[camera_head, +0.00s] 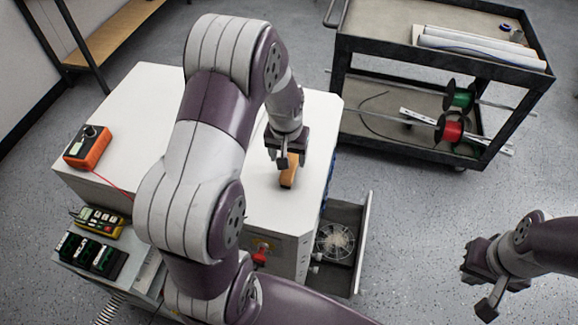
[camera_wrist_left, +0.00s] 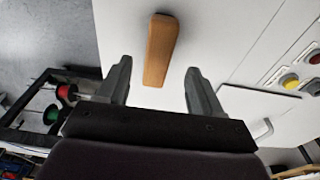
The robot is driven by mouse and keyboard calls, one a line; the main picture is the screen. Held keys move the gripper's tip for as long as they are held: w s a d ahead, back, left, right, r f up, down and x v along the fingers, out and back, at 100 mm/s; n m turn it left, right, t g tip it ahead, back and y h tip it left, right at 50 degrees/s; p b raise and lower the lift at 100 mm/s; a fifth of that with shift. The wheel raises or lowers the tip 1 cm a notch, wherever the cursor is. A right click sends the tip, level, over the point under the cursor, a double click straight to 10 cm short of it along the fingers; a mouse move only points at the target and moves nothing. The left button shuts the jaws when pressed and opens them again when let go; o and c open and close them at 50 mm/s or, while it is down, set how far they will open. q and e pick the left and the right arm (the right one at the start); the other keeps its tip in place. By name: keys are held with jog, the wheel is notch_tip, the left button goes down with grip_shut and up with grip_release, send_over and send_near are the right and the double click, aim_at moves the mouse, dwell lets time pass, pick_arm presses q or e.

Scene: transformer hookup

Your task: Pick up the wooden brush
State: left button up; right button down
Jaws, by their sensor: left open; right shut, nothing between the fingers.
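The wooden brush (camera_head: 289,171) is a small orange-brown block on the white cabinet top, near the cabinet's right side. In the left wrist view the brush (camera_wrist_left: 160,50) lies ahead of and between the two spread fingers. My left gripper (camera_head: 283,158) points down over the brush and hides part of it. It is open with nothing held, as the left wrist view (camera_wrist_left: 158,85) shows. Whether its fingers touch the brush cannot be told. My right gripper (camera_head: 478,290) is shut and empty, over the floor at the lower right.
The white cabinet top (camera_head: 240,205) is mostly clear. An orange meter (camera_head: 88,147) sits at its left edge with a red lead. A yellow multimeter (camera_head: 98,221) lies lower left. A dark cart (camera_head: 345,95) with green (camera_head: 459,98) and red spools (camera_head: 449,128) stands behind right.

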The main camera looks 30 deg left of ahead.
aim_at(291, 165)
pick_arm(q)
jog(key=f, duration=0.4)
jog(key=shift+w+f+p, duration=0.1)
jog(key=shift+w+p, duration=0.25)
jog(key=shift+p, duration=0.05)
jog(key=shift+d+f, duration=0.2)
jog(key=shift+a+f, duration=0.1)
jog(key=shift+a, duration=0.15)
jog(key=shift+d+f, duration=0.1)
jog(key=shift+d, duration=0.05)
jog(key=shift+f, duration=0.15)
jog(key=c, duration=1.1)
